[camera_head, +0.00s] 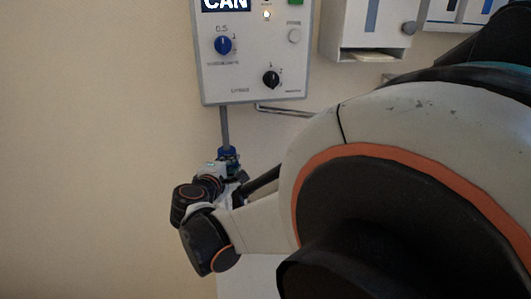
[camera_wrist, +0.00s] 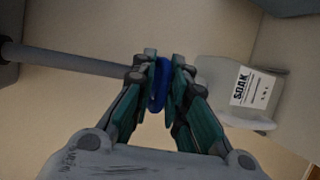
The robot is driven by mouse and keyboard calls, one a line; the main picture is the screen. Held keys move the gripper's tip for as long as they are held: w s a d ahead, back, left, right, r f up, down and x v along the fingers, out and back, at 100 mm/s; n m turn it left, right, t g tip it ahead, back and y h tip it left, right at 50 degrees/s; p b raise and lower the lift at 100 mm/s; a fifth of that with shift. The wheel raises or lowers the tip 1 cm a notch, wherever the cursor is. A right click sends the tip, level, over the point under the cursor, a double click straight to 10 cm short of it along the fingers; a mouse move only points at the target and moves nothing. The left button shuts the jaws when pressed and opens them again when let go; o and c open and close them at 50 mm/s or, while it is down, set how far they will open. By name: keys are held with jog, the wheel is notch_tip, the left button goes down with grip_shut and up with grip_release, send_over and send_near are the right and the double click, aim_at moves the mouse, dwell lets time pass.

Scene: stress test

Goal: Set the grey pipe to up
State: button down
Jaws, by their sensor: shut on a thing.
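The grey pipe (camera_head: 224,127) hangs straight down from the underside of a grey wall panel in the head view. In the wrist view the pipe (camera_wrist: 75,62) runs in from the left edge to a blue end piece (camera_wrist: 160,85). My gripper (camera_wrist: 160,88) is shut on this blue end, one teal finger on each side. In the head view my gripper (camera_head: 229,160) is just below the panel, at the pipe's lower end. My wrist and fingers hide part of the blue end there.
The panel (camera_head: 210,80) carries a blue knob (camera_head: 223,45), a black knob (camera_head: 271,79) and a lit lamp. A white box (camera_head: 365,30) hangs to its right. In the wrist view a white object with a "SOAK" label (camera_wrist: 255,87) is right of the fingers. The wall at left is bare.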

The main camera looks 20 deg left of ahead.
aim_at(228, 143)
notch_tip(228, 143, up, 7)
jog(key=p, duration=0.3)
jog(key=shift+r, duration=0.1)
jog(key=c, duration=1.7)
grip_release()
